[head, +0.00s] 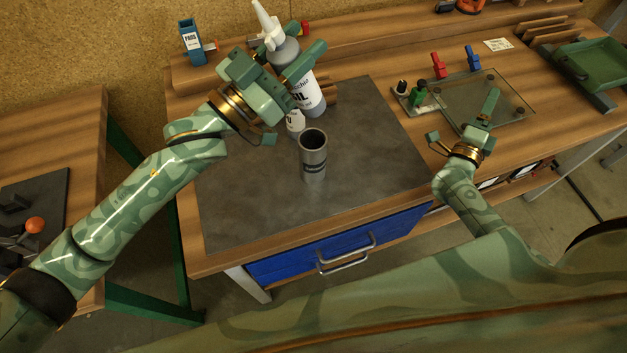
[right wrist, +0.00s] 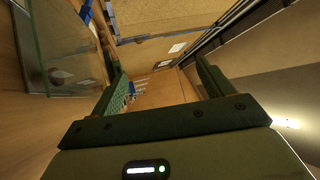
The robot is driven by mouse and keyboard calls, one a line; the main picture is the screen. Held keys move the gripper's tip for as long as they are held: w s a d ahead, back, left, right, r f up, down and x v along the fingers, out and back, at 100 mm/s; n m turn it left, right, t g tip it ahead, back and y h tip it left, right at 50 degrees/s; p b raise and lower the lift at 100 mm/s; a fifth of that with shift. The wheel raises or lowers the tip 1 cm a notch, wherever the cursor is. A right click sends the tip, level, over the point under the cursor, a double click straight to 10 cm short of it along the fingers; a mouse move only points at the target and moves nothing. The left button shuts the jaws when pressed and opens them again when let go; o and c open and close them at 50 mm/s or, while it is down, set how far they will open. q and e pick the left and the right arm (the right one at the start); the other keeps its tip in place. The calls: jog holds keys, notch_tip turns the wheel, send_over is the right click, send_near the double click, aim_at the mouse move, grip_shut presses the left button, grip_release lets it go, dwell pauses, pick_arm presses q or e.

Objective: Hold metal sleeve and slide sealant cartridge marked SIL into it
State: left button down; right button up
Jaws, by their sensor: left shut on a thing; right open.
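The metal sleeve (head: 313,157) is a dark grey open cylinder. It stands upright on the grey mat in the head view, its mouth facing up, with no gripper on it. The sealant cartridge (head: 309,93) is white with a grey top and a white nozzle; part of its label reads "IL". My left gripper (head: 285,62) is shut on the cartridge near its grey top, behind the sleeve and tilted nozzle-up. The fingers hide part of the label. My right gripper (head: 484,112) is open and empty, near the glass plate at the right. Its two fingers show apart in the right wrist view (right wrist: 160,85).
A second white cylinder (head: 295,121) stands behind the sleeve, partly hidden. A glass plate (head: 480,98) with red, blue and green clamps lies at right. A green tray (head: 600,65) is at far right. The mat (head: 240,215) is clear around the sleeve's front.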

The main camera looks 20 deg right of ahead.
jog(key=a+m+t+y, duration=0.25)
jog(key=a+m, duration=0.25)
jog(key=a, duration=0.8)
jog(key=m+y, duration=0.8)
jog(key=y, duration=0.1)
send_near(312, 131)
jog(key=shift+t, duration=0.35)
jog(key=x, duration=0.9)
jog(key=shift+d+f, duration=0.15)
jog(key=shift+f, duration=0.2)
